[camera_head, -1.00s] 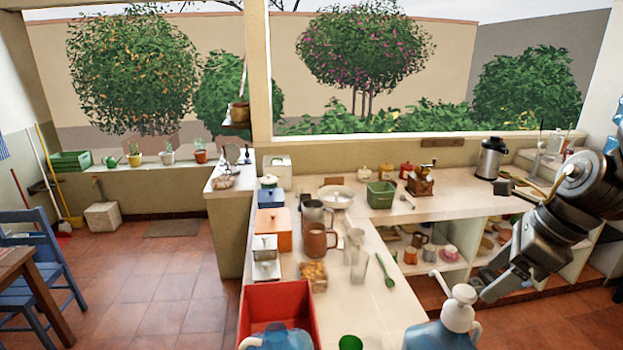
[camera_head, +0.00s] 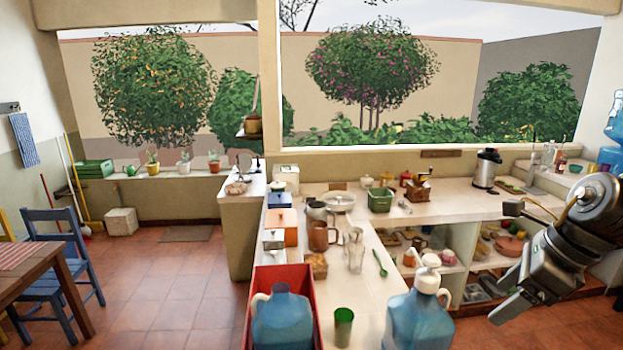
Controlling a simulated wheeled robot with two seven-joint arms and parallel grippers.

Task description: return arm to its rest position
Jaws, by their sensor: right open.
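My right gripper (camera_head: 507,258) is at the right side of the head view, on a dark grey arm that comes in from the right edge. Its two fingers are spread apart, one toward the counter top and one lower down. Nothing is between them. It appears in front of the open shelves under the counter, and I cannot tell its exact distance from them. My left gripper is not in view.
A blue pump jug (camera_head: 418,317) stands at the near end of the counter, left of my right gripper. A red crate (camera_head: 262,276) holds another blue jug. A green cup (camera_head: 343,325) stands between them. Bare floor (camera_head: 178,285) lies to the left.

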